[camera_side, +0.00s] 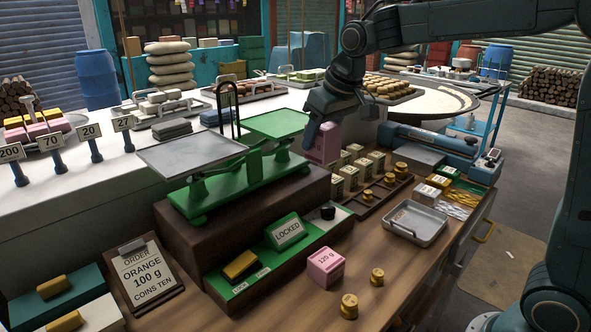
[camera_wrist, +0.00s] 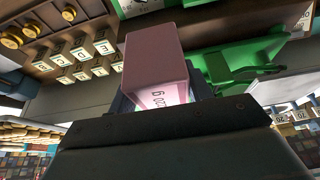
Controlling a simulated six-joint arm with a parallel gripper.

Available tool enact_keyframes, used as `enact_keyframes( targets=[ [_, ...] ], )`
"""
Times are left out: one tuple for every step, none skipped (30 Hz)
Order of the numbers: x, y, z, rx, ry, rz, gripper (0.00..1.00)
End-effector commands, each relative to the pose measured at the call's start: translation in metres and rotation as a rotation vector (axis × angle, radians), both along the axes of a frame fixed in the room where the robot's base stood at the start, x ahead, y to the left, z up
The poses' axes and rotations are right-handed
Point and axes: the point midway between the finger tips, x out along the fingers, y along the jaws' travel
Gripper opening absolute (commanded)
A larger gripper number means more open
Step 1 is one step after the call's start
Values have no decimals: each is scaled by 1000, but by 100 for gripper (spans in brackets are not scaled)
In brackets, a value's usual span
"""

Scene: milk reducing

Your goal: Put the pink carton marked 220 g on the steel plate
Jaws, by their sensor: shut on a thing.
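My gripper (camera_side: 318,122) is shut on a pink carton (camera_side: 324,148), held beside the right end of the green balance. In the wrist view the carton (camera_wrist: 155,55) sits between my jaws (camera_wrist: 160,100). Its label is partly hidden there and reads about "20 g". The grey steel plate (camera_side: 190,151) is the empty left pan of the balance, well to the left of the carton. The right pan is a green plate (camera_side: 278,123), also empty, close to the left of my gripper.
Another pink carton (camera_side: 326,266), marked 125 g, stands on the wooden counter by brass weights (camera_side: 348,305). A black loop handle (camera_side: 228,105) rises behind the balance.

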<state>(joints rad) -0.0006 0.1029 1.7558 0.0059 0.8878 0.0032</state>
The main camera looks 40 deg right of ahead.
Motion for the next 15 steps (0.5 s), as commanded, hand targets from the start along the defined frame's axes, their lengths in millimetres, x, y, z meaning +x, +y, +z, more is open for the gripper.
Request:
enact_keyframes(
  targets=[
    [4, 1, 6, 0, -3, 2, 21],
    [6, 1, 9, 0, -3, 2, 21],
    [8, 1, 13, 0, -2, 2, 21],
    [10, 2, 16, 0, -3, 2, 21],
    [12, 2, 19, 0, -3, 2, 21],
    [15, 2, 24, 0, -3, 2, 21],
    [17, 3, 28, 0, -4, 2, 21],
    [19, 3, 31, 0, -4, 2, 21],
    [22, 3, 36, 0, -5, 2, 21],
    [24, 4, 40, 1, -4, 3, 21],
    [26, 4, 44, 1, -5, 3, 21],
    [28, 4, 49, 1, -5, 2, 21],
    [30, 5, 52, 1, -5, 2, 21],
    [33, 7, 55, 0, -5, 7, 21],
    [37, 11, 56, -4, -3, 17, 21]
  ],
)
